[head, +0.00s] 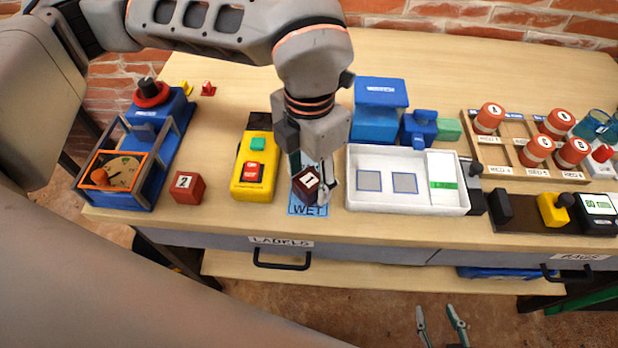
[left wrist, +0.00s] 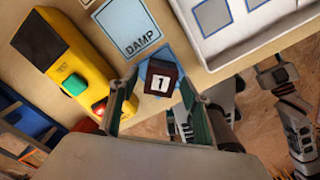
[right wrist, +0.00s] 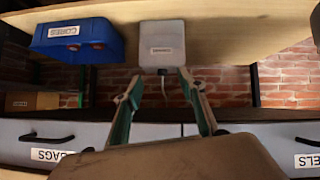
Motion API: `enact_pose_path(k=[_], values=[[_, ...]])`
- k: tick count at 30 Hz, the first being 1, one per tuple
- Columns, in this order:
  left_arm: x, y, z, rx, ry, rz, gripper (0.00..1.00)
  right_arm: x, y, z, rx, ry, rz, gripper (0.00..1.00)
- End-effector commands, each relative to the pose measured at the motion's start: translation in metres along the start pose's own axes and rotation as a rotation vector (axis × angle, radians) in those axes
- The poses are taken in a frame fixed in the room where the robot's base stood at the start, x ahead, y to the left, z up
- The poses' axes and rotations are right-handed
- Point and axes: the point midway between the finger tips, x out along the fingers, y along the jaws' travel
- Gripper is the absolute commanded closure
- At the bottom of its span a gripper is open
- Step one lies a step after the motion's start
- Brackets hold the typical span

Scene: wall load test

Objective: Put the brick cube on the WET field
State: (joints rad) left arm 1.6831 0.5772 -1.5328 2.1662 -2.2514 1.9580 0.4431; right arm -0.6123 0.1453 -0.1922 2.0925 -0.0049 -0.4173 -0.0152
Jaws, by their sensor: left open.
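A dark red brick cube marked 1 (head: 306,183) is at the blue WET field (head: 308,210), over its upper part, with the WET lettering showing in front. My left gripper (head: 311,178) reaches down from above and is open, with its fingers on either side of this cube. In the left wrist view the cube (left wrist: 162,82) shows between the fingertips (left wrist: 158,80), with blue around it. Finger contact cannot be told. A brighter red cube marked 2 (head: 187,188) stands further left. My right gripper (head: 443,326) is open and empty, low in front of the bench.
A yellow device (head: 253,172) stands left of the WET field and a white tray (head: 405,206) right of it. The DAMP field (left wrist: 128,28) lies behind WET. A gauge rig (head: 132,160) is far left; a wooden rack (head: 510,160) with red cylinders is right.

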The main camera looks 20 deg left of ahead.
Motion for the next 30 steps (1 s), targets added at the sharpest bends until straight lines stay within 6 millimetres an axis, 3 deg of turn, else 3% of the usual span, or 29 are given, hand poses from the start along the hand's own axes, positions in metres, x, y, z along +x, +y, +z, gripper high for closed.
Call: enact_pose_path(k=[9,15,21,30], values=[[-0.069,0.0,0.001,0.0,-0.008,0.003,0.53,-0.001,0.003,-0.004,0.006,-0.001,0.007,0.6],[-0.098,0.0,0.0,0.0,-0.004,0.002,0.53,-0.002,0.004,-0.009,0.01,0.007,0.008,0.6],[-0.108,0.0,0.0,0.001,-0.002,0.0,0.53,-0.003,0.003,-0.007,0.011,0.004,0.006,0.6],[-0.108,0.0,0.0,0.001,-0.001,0.0,0.53,-0.003,0.003,-0.005,0.007,0.0,0.003,0.6]])
